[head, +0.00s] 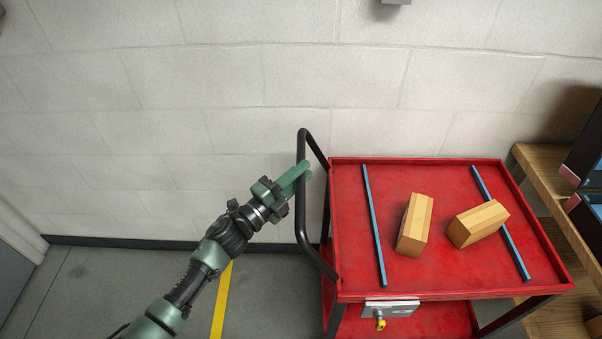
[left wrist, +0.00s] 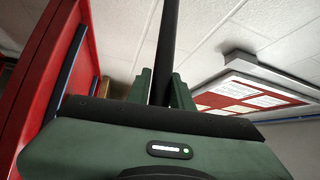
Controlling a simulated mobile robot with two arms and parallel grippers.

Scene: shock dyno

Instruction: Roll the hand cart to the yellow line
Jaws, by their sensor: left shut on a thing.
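The red hand cart (head: 345,230) stands at the right in the head view, near the wall. Its black push handle (head: 301,215) is on the cart's left side. My left gripper (head: 302,174) is shut on the handle's upright bar. In the left wrist view the dark handle bar (left wrist: 166,50) passes between the green fingers, and the red cart edge (left wrist: 55,60) is at the left. The yellow line (head: 221,300) lies on the floor left of the cart, partly hidden by my left arm. My right gripper is not in view.
Two wooden blocks (head: 414,225) (head: 478,223) and two blue strips (head: 373,225) (head: 500,222) lie on the cart's top. A wooden bench (head: 545,180) stands close at the cart's right. The grey floor (head: 110,285) left of the cart looks clear.

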